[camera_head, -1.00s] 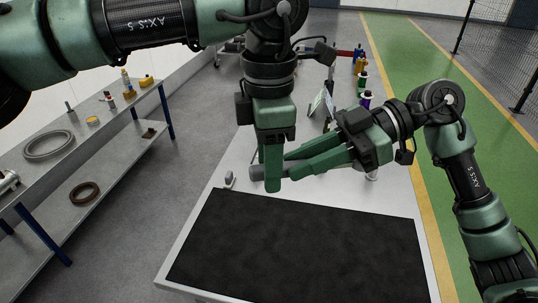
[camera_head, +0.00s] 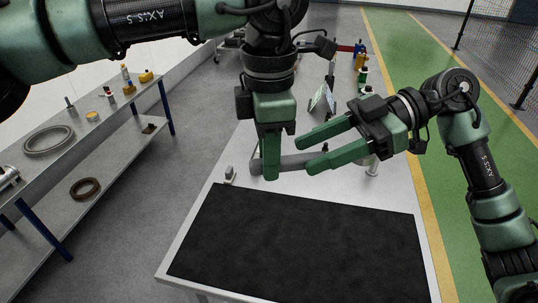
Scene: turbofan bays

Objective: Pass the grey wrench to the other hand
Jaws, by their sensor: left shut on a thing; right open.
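The grey wrench (camera_head: 295,161) is held above the table, roughly level, by my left gripper (camera_head: 271,176). That gripper points down and is shut on it, with a short grey end sticking out on its left side. My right gripper (camera_head: 306,157) comes in from the right with its two fingers spread open. The wrench's right part shows between these fingers in the picture, with a gap to the upper finger. I cannot tell whether the lower finger touches it. The middle of the wrench is hidden by my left fingers.
A white table (camera_head: 190,243) with a black mat (camera_head: 300,245) lies below. Several bottles and a small tilted panel (camera_head: 321,98) stand at its far end. A grey side bench (camera_head: 100,132) with rings and small parts stands at the left.

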